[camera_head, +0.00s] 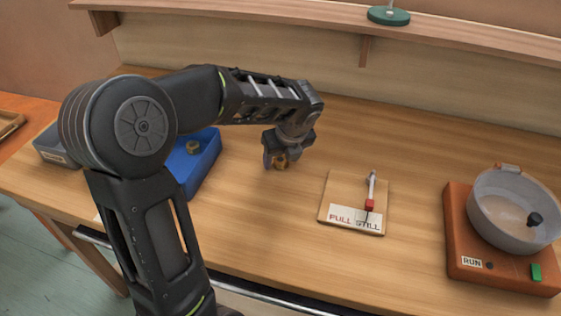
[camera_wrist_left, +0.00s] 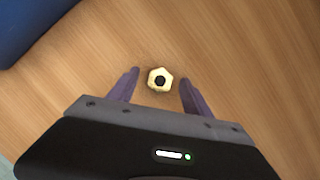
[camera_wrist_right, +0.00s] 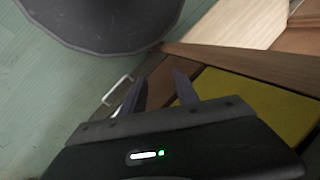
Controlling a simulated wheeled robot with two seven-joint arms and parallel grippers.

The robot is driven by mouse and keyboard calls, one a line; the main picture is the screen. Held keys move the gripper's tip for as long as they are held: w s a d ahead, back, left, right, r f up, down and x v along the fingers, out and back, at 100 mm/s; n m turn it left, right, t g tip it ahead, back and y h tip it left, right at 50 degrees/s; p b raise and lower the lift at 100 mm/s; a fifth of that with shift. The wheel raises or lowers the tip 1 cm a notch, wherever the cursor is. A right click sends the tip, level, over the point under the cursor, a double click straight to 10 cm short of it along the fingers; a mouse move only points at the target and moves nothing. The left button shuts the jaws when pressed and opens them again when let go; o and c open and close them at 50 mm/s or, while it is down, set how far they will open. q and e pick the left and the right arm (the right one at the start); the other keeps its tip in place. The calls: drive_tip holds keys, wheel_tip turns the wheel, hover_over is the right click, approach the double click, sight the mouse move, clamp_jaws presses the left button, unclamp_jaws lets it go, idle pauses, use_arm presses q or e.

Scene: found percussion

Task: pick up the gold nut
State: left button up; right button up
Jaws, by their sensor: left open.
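The gold nut (camera_wrist_left: 160,80) is a small hexagonal ring with a dark hole, lying on the wooden bench top. My left gripper (camera_wrist_left: 160,76) is open above it, with the nut between the two finger lines and a gap on each side. In the head view the nut (camera_head: 281,161) shows between and partly behind the fingers of the left gripper (camera_head: 280,163). My right gripper (camera_wrist_right: 159,75) shows only in its own wrist view, fingers apart and empty, away from the nut.
A board (camera_head: 336,190) with a small lever lies to the right. An orange base (camera_head: 459,225) with a clear bowl (camera_head: 490,222) stands farther right. Bare bench lies between.

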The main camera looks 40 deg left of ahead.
idle(0.3)
use_arm(q)
clamp_jaws()
idle(0.5)
